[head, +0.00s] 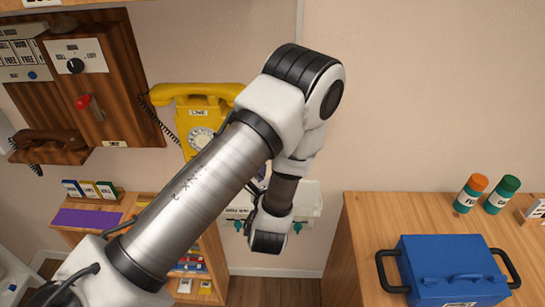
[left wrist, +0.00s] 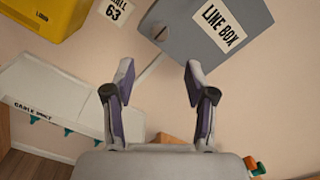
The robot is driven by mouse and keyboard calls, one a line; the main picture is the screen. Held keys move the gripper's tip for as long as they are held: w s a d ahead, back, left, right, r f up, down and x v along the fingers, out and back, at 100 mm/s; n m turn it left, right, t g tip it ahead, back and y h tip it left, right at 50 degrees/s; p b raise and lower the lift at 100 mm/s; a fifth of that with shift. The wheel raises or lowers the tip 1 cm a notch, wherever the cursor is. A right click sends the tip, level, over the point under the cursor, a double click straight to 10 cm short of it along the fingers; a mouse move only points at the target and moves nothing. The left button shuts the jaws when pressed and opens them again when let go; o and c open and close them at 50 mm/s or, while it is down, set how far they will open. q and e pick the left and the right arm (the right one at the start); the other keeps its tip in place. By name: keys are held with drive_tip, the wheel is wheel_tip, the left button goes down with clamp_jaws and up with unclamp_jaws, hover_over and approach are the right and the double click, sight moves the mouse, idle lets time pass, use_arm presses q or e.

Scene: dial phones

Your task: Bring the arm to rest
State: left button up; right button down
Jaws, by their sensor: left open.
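My left arm comes in from the lower left of the head view and crosses the middle, bent at a black and white joint. My left gripper is hidden behind the arm in the head view. In the left wrist view my left gripper (left wrist: 158,88) is open, its two fingers apart with nothing between them. A grey line box (left wrist: 205,25) on the wall lies beyond the fingertips. My right gripper is not in view.
A yellow dial phone (head: 198,115) hangs on the wall behind the arm. A wooden phone board (head: 125,75) is at left. A wooden counter (head: 360,225) at right holds a blue toolbox (head: 450,265) and two bottles. Bare wall is at upper right.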

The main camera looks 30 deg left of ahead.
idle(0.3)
use_arm(q)
drive_tip(key=s+f+n+g+h+b, duration=0.2)
drive_tip(key=s+f+g+b, duration=0.15)
drive_tip(key=f, duration=0.85)
drive_tip(key=s+f+n+g+h+b, duration=0.1)
drive_tip(key=s+f+g+h+b, duration=0.3)
drive_tip(key=f, duration=0.7)
drive_tip(key=s+d+f+n+g+h, duration=0.1)
drive_tip(key=s+d+f+n+g, duration=0.1)
drive_tip(key=s+n, duration=0.4)
drive_tip(key=s+d+f+n+g+h, duration=0.1)
drive_tip(key=s+d+f+n+g, duration=0.2)
drive_tip(key=s+n, duration=0.4)
drive_tip(key=s+d+f+n+g+h, duration=0.1)
drive_tip(key=s+d+f+n+g, duration=0.1)
drive_tip(key=s+n, duration=0.4)
wheel_tip(320, 180, down, 3)
drive_tip(key=shift+s+d+r+g, duration=0.1)
drive_tip(key=shift+s+d+g, duration=0.3)
drive_tip(key=shift+s+g, duration=0.05)
